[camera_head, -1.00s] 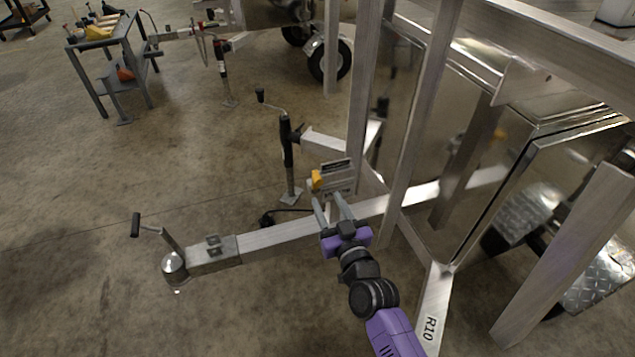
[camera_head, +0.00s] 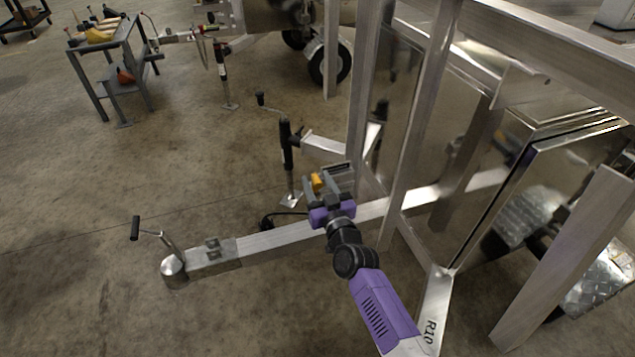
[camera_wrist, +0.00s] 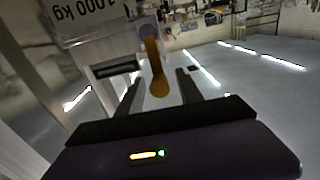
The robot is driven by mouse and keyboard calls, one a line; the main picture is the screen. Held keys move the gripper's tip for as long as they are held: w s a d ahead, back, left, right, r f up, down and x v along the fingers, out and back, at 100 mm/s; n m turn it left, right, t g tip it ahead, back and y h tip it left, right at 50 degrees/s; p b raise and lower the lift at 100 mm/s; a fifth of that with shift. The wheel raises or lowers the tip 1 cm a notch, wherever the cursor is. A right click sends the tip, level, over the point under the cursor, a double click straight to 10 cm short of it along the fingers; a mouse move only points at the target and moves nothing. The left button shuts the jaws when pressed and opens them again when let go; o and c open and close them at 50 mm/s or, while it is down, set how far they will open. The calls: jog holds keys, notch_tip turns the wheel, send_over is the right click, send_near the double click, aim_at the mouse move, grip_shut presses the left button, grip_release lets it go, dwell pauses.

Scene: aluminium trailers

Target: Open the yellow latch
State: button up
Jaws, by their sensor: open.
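The yellow latch (camera_head: 318,182) is on a grey box on the trailer's drawbar. In the wrist view the latch (camera_wrist: 155,68) hangs down from a round pivot, with its rounded lower end between my fingers. My gripper (camera_head: 325,183) is open, with one finger on each side of the latch. In the wrist view, gaps show between the latch and both fingertips of my gripper (camera_wrist: 158,85). I cannot tell the exact depth between fingers and latch. The grey box is partly hidden behind my gripper in the head view.
The aluminium drawbar (camera_head: 275,239) runs beneath my gripper, with a hitch handle (camera_head: 137,228) at its left end. A black jack post (camera_head: 287,145) stands behind the latch. Aluminium uprights (camera_head: 420,110) rise close to the right. Open floor lies left.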

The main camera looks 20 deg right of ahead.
grip_shut()
dwell(1.4)
